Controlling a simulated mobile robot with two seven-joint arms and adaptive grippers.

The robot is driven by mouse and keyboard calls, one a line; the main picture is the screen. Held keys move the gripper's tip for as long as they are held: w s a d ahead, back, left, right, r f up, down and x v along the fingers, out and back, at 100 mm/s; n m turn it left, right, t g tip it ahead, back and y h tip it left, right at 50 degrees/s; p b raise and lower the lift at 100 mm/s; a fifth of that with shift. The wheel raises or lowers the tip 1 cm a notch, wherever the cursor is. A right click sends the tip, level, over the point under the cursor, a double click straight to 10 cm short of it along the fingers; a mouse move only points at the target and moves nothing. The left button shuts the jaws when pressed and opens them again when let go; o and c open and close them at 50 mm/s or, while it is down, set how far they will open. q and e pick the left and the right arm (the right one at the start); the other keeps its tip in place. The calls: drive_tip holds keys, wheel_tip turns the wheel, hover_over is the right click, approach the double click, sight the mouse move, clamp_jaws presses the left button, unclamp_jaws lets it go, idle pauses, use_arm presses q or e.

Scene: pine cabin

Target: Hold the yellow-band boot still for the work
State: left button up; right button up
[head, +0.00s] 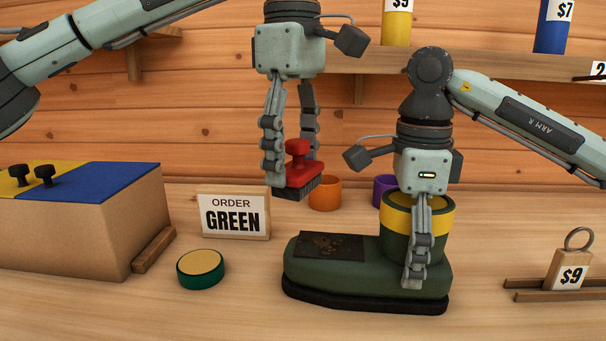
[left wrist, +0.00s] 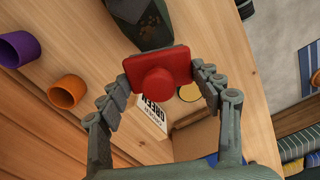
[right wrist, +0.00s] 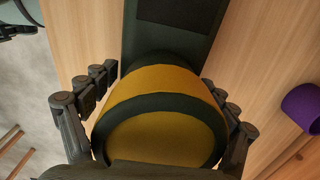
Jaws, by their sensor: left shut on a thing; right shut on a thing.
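The yellow-band boot (head: 330,272) stands on the bench, dark green with a black sole, its toe to the left. A dark patch (head: 330,245) lies on top of its toe. My right gripper (head: 417,275) is shut on the boot's shaft from above; the right wrist view shows its fingers on both sides of the yellow band (right wrist: 158,82). My left gripper (head: 291,185) is shut on a red brush (head: 298,172) with dark bristles and holds it in the air, above and behind the boot's toe. The brush's red knob (left wrist: 158,83) faces the left wrist camera.
A green tin (head: 201,268) with a tan top sits left of the boot. An order sign (head: 234,215) reads GREEN. A box (head: 80,225) with yellow and blue lids stands at left. Orange (head: 325,193) and purple (head: 384,190) cups stand behind. A $9 tag (head: 570,270) is at right.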

use_arm(q)
drive_tip(key=shift+f, duration=0.15)
drive_tip(key=shift+f, duration=3.15)
drive_tip(key=shift+d+f, duration=0.25)
drive_tip(key=shift+f, duration=0.7)
drive_tip(key=shift+c, duration=0.5)
drive_tip(key=shift+s+d, duration=0.15)
drive_tip(key=shift+d, duration=1.2)
drive_tip(key=shift+a, duration=1.7)
drive_tip(key=shift+d+r, duration=0.1)
drive_tip(key=shift+r, duration=4.15)
